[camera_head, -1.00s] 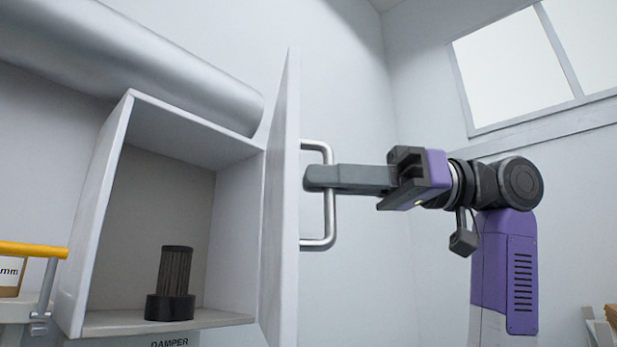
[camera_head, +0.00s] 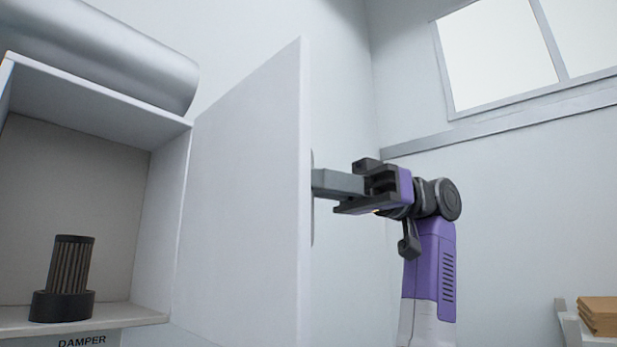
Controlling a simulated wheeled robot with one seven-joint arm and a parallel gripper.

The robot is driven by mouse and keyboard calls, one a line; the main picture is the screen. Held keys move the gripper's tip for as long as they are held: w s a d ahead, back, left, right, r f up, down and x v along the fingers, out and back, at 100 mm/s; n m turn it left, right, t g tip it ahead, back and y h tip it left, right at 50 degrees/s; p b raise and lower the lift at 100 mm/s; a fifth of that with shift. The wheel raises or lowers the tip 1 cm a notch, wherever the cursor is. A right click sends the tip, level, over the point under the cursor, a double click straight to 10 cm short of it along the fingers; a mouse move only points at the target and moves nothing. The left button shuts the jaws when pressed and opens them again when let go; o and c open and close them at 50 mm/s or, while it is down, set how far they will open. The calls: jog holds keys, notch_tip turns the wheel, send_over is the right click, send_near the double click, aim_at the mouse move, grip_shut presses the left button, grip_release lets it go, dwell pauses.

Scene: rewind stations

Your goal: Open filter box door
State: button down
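The filter box (camera_head: 172,215) is on the left, with its interior in view. Its white door (camera_head: 240,200) stands swung out to the right, hinged at the box's right edge. A dark pleated filter (camera_head: 70,267) with a black base stands upright on the box floor. The door's metal handle (camera_head: 312,232) is on the far face and mostly hidden behind the door edge. My gripper (camera_head: 318,183) reaches the handle from the right. Its fingertips are partly behind the door edge, so I cannot see whether they close around the bar.
A silver duct (camera_head: 110,55) runs above the box. A label reading DAMPER (camera_head: 82,342) is below it. A stack of brown boards (camera_head: 598,314) sits at lower right. A window (camera_head: 497,58) is in the right wall.

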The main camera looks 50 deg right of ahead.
dwell(0.3)
jog(key=c, duration=1.5)
grip_release()
jog(key=shift+o, duration=0.2)
jog(key=b+v, duration=0.1)
jog(key=v, duration=0.6)
jog(key=shift+s+d+b, duration=0.15)
jog(key=shift+d+b, duration=0.2)
